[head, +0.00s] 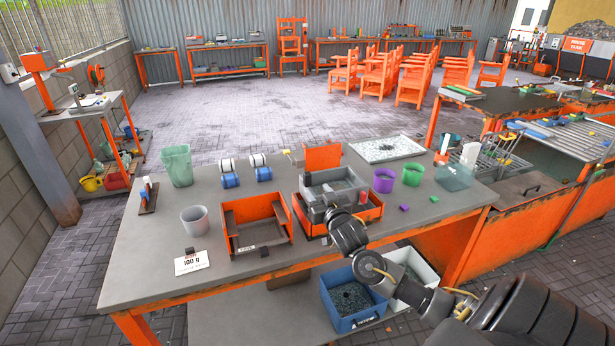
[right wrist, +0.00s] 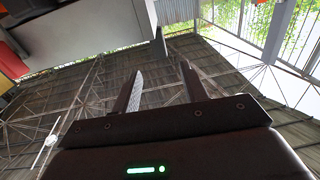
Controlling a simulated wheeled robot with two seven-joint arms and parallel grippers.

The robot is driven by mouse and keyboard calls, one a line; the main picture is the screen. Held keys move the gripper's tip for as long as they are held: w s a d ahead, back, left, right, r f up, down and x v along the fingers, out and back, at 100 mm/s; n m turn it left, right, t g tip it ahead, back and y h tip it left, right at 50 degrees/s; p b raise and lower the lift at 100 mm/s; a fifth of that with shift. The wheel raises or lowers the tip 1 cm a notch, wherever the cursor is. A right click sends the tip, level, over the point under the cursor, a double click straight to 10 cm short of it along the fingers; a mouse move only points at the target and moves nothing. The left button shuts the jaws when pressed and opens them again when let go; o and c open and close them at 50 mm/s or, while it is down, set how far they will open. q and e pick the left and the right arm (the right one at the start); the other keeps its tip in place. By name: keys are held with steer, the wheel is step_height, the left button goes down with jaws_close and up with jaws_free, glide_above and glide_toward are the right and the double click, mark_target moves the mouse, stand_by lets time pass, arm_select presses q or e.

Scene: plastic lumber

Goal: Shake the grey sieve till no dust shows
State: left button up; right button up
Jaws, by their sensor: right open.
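The grey sieve (head: 345,176) is a box-shaped frame on the workbench, at the orange tray (head: 372,212) right of the middle. Its inside looks grey; I cannot make out whether dust lies on its mesh. My right gripper (head: 334,211) is at the near side of the sieve, its arm coming from the lower right. In the right wrist view its two fingers (right wrist: 158,90) are apart with nothing between them. A pale grey surface, perhaps the sieve, fills that view's upper left. I cannot tell whether the fingers touch the sieve. My left gripper is out of view.
An orange bin (head: 256,228) stands left of the sieve. Purple (head: 384,181) and green (head: 413,174) cups stand right. A speckled white tray (head: 387,149) lies behind. A blue crate (head: 352,300) is below the front edge. The bench's left front is mostly clear around the 100 g card (head: 192,262).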

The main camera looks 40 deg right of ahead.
mark_target(309, 177)
steer(key=p+x, duration=0.2)
steer(key=x, duration=0.6)
steer(key=shift+w+d, duration=0.15)
steer(key=shift+w, duration=0.2)
steer(key=shift+w+d, duration=0.2)
steer(key=shift+w, duration=0.35)
steer(key=shift+c, duration=0.4)
jaws_close()
